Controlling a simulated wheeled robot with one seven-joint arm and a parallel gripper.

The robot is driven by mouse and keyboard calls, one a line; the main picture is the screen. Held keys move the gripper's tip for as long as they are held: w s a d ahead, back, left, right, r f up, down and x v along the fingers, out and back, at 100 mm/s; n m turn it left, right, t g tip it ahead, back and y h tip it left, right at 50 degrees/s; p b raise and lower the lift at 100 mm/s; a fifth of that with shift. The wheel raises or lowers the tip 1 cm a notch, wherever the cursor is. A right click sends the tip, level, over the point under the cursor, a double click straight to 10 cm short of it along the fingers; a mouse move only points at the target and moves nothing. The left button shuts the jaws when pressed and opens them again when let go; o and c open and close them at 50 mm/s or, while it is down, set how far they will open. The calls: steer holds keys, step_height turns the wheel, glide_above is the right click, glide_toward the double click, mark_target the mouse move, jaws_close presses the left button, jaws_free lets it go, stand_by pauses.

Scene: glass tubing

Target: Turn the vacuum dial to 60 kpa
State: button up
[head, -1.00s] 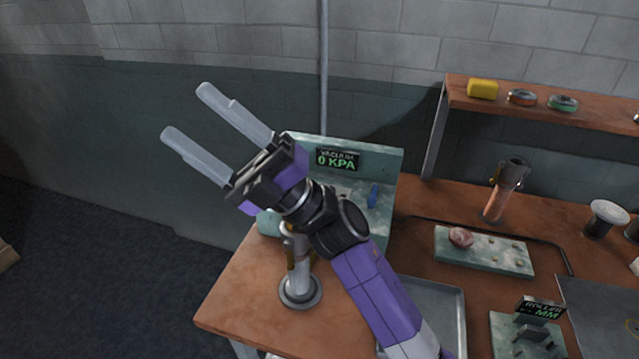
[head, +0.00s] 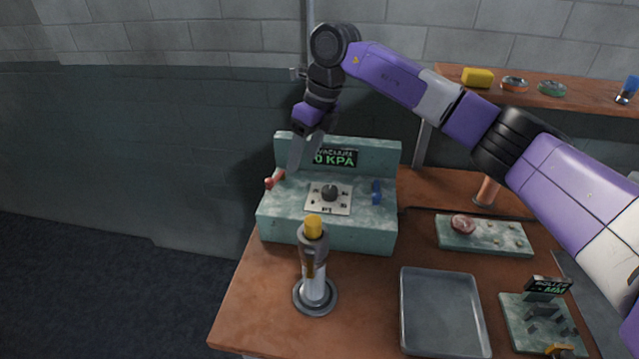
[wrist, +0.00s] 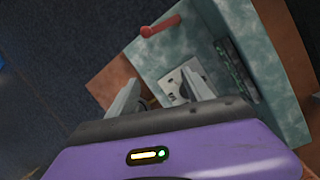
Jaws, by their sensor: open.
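The vacuum unit is a green, worn block (head: 335,235) with a raised back panel at the left end of the bench. Its display (head: 334,158) reads 0 KPA, partly covered by my gripper. The dark dial (head: 330,193) sits on a pale marked plate on the unit's top. In the wrist view the plate (wrist: 190,77) shows partly behind a finger. My gripper (head: 302,155) is open and empty, fingers pointing down, above the left part of the unit. It appears apart from the dial.
A red lever (head: 274,179) and a blue lever (head: 376,192) flank the dial. A torch-like stand with a yellow top (head: 313,228) stands in front of the unit. A grey tray (head: 443,310) lies to the right. A shelf (head: 560,98) with small items is behind.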

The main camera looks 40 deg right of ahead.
steer(key=g+h, duration=0.2)
glide_above(329, 188)
step_height(329, 188, down, 2)
steer(key=shift+w+d+m, duration=0.1)
steer(key=shift+d+m, duration=0.05)
steer(key=shift+m, duration=0.15)
steer(key=shift+s+f, duration=0.15)
steer(key=shift+s, duration=0.05)
steer(key=f, duration=0.3)
steer(key=f+p, duration=0.1)
steer(key=f, duration=0.3)
steer(key=shift+a+f+p, duration=0.2)
steer(key=shift+f+p, duration=0.05)
steer(key=shift+p, duration=0.05)
steer(key=shift+c, duration=0.5)
jaws_close()
